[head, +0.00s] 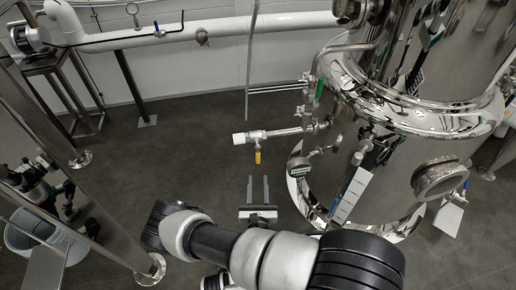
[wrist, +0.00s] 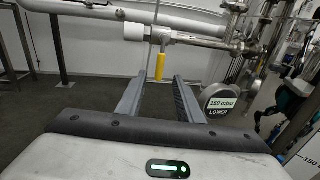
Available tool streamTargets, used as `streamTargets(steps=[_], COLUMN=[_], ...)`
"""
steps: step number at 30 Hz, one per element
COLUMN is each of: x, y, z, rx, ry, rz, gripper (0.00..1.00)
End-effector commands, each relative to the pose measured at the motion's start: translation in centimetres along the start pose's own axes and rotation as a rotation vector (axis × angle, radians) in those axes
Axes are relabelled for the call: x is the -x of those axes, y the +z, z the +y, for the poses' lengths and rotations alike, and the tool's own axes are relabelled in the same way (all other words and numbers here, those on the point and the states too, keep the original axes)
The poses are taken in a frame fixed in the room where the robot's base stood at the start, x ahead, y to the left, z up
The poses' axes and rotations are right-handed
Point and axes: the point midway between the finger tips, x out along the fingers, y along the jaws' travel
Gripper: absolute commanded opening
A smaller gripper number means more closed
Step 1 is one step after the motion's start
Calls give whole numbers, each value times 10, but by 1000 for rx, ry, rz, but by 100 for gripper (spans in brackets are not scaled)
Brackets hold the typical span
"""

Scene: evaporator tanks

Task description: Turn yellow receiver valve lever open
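The yellow valve lever (head: 258,157) hangs straight down from a steel pipe with a white end (head: 240,138). In the wrist view the lever (wrist: 160,67) hangs beyond my fingertips, between their lines. My gripper (head: 259,180) is open and empty, its two fingers parallel and pointing at the lever. It also shows in the wrist view (wrist: 155,82), with a clear gap between the fingers. The fingers appear short of the lever and not touching it.
A large polished steel tank (head: 400,120) stands to the right. A green-handled valve (head: 319,88) sits higher up. A white pipe (head: 200,32) runs along the back wall. Dark floor is open to the left.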

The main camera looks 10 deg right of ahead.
Motion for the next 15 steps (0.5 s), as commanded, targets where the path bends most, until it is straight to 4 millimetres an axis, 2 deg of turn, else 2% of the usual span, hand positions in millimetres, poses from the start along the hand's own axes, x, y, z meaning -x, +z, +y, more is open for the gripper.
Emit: streamTargets(steps=[5,15], x=[-31,-107], y=[-1,-1], z=[0,-1], rx=[-2,-2], ry=[-4,-6], rz=[-5,-4], gripper=[33,33])
